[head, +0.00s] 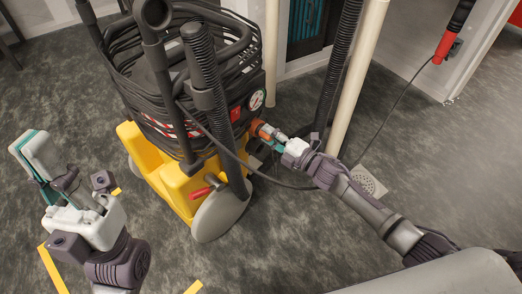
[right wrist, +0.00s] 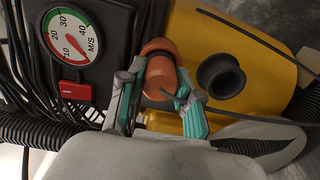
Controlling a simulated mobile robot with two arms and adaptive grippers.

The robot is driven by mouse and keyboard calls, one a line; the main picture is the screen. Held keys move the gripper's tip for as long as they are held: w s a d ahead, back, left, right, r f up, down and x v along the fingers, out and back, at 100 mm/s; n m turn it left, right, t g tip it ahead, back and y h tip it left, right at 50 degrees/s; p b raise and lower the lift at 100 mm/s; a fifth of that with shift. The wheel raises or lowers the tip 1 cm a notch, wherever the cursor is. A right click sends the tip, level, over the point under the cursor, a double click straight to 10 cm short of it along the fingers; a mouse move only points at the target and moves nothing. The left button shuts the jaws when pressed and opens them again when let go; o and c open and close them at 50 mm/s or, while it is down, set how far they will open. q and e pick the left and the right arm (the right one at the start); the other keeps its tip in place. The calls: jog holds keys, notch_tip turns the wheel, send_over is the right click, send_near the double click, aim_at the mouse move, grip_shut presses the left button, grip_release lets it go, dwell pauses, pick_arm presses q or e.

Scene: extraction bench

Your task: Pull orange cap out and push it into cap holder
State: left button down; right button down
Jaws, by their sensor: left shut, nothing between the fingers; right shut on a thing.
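The orange cap (right wrist: 160,72) sits between the fingers of my right gripper (right wrist: 160,88) in the right wrist view, a teal-padded finger on each side. In the head view the orange cap (head: 258,126) shows at the right side of the machine, with my right gripper (head: 277,139) reaching it from the right. Whether the cap is still seated is hard to tell. A black round open socket (right wrist: 221,76) is beside the cap on the yellow body; I cannot tell whether it is the cap holder. My left gripper (head: 33,148) is shut and empty at the left, away from the machine.
The yellow-based machine (head: 172,185) carries coiled black hoses and a round gauge (right wrist: 69,38) with a red switch (right wrist: 74,90). A thin dark cable (right wrist: 245,112) crosses near the gripper. A cream pole (head: 358,80) stands close to my right arm.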

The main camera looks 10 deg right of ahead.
jog(key=shift+w+a, duration=0.1)
jog(key=shift+w, duration=0.1)
jog(key=c, duration=0.7)
grip_release()
jog(key=shift+s, duration=0.1)
jog(key=v, duration=1.2)
